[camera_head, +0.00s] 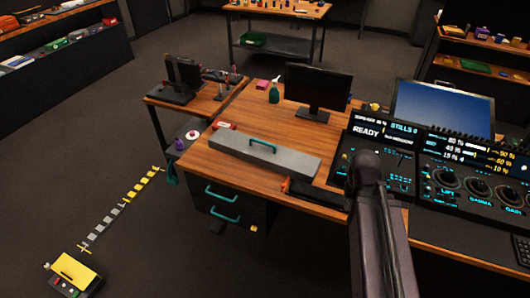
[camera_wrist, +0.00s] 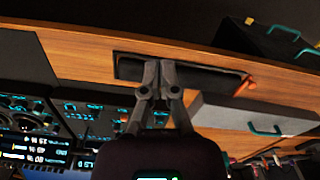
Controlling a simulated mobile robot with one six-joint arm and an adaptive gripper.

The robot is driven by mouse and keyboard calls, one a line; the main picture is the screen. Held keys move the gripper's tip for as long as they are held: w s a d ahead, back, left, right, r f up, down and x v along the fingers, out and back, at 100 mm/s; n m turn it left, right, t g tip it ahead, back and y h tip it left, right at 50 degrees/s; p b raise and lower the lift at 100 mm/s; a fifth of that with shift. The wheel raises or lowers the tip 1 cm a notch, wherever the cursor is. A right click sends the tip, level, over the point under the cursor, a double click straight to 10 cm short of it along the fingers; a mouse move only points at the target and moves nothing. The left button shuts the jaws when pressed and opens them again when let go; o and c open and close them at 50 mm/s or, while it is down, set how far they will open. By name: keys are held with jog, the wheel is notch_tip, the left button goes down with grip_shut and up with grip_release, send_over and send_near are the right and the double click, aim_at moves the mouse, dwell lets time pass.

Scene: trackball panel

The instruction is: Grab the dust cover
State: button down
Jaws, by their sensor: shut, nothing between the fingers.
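The dust cover (camera_head: 284,162) appears to be the long grey box-like lid with a teal handle (camera_head: 263,143), lying on the wooden desk. In the wrist view the grey cover (camera_wrist: 230,114) and its teal handle (camera_wrist: 265,128) are at the right. My gripper (camera_wrist: 159,66) is shut and empty, in front of a dark slot or tray (camera_wrist: 205,77) in that view, left of the cover and apart from it. In the head view my arm hides the fingertips.
An orange item (camera_head: 286,185) lies at the dark tray's end by the cover. A monitor (camera_head: 318,87) and a green spray bottle (camera_head: 274,93) stand behind the cover. A control panel (camera_head: 455,178) fills the right side. Floor at left is largely open.

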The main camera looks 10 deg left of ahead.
dwell(0.4)
jog(key=c, duration=0.9)
grip_release()
jog(key=shift+c, duration=0.2)
jog(key=shift+o, duration=0.3)
